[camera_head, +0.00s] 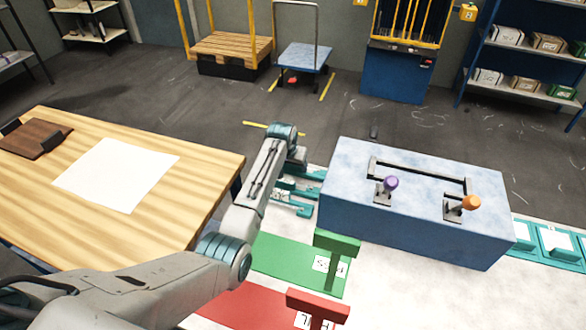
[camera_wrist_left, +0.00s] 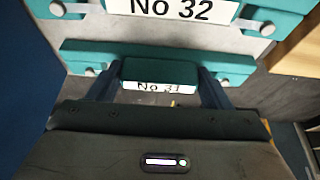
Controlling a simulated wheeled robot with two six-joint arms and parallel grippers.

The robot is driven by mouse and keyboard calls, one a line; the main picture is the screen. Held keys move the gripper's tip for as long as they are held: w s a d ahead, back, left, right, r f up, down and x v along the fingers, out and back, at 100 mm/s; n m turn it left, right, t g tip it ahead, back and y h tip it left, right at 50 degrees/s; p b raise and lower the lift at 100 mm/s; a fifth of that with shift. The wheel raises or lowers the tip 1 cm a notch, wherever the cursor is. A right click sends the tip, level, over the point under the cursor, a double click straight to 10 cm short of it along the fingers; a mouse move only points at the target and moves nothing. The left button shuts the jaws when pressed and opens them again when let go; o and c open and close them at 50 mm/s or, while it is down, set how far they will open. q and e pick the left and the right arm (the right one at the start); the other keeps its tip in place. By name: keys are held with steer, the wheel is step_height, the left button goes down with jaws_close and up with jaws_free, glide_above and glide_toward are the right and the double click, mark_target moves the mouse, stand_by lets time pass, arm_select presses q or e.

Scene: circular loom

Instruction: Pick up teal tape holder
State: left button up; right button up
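Teal tape holders (camera_head: 302,209) lie on the pale surface left of the blue-grey box, partly hidden by my left arm. In the left wrist view, one teal tape holder (camera_wrist_left: 85,56) carries the label "No 31" on its middle block. My left gripper (camera_wrist_left: 160,76) has a dark finger on each side of that block. The fingers look close to its sides, but I cannot tell whether they press on it. A second teal holder (camera_wrist_left: 277,22) with the label "No 32" lies beyond it. My right gripper is not in view.
The blue-grey box (camera_head: 420,220) with purple (camera_head: 390,183) and orange (camera_head: 470,202) knobs stands right of my left arm. Green (camera_head: 285,259) and red (camera_head: 245,305) holders lie nearer. A wooden table (camera_head: 200,165) with white paper stands left. More teal pieces (camera_head: 560,241) lie far right.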

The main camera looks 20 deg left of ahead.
arm_select(q)
steer(key=shift+r, duration=0.1)
steer(key=shift+w+r, duration=0.1)
steer(key=shift+r, duration=0.1)
step_height(320, 180, up, 8)
steer(key=b, duration=0.3)
steer(key=shift+r+b, duration=0.25)
steer(key=shift+b, duration=0.1)
steer(key=shift+r, duration=0.5)
